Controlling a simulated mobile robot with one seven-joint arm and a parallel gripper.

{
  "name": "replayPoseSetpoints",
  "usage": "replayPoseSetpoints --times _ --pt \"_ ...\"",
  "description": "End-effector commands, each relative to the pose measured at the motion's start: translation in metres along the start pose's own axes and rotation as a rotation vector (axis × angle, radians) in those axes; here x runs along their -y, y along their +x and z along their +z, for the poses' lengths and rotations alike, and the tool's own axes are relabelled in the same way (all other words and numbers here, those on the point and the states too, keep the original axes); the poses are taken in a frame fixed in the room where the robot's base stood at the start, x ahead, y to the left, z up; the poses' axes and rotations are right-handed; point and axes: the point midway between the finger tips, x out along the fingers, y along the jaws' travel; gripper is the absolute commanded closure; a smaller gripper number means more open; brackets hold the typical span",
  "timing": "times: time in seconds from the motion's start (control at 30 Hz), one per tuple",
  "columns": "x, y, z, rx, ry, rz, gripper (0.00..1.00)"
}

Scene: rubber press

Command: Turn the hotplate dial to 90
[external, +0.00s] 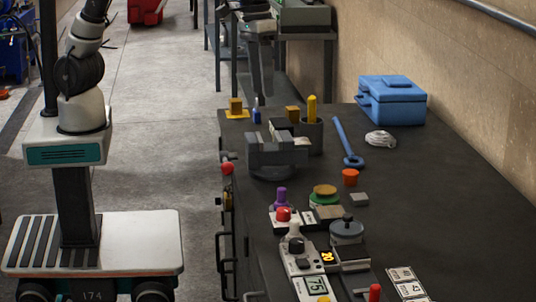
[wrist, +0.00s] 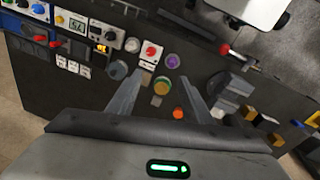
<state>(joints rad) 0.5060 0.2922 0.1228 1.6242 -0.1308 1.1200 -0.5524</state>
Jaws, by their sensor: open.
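I cannot tell which knob is the hotplate dial. My gripper (external: 262,92) hangs over the far end of the bench, well away from these. In the wrist view its two fingers are spread and empty (wrist: 160,78).
A red button (external: 283,214), purple knob (external: 281,195) and green-yellow button (external: 325,195) stand near the units. A vise (external: 275,152), dark cup (external: 310,135), blue wrench (external: 347,142) and blue toolbox (external: 392,100) are farther back. The bench's right side is mostly clear.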

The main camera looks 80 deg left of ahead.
Motion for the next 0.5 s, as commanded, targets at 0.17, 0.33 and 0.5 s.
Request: replayPoseSetpoints --times 0.17,0.33,0.5 --pt "-0.107 0.066 -0.012 0.028 -0.205 -0.037 0.54" --pt "-0.176 0.112 0.005 0.018 -0.324 -0.068 0.54" --pt "-0.202 0.131 0.017 0.009 -0.371 -0.08 0.54"
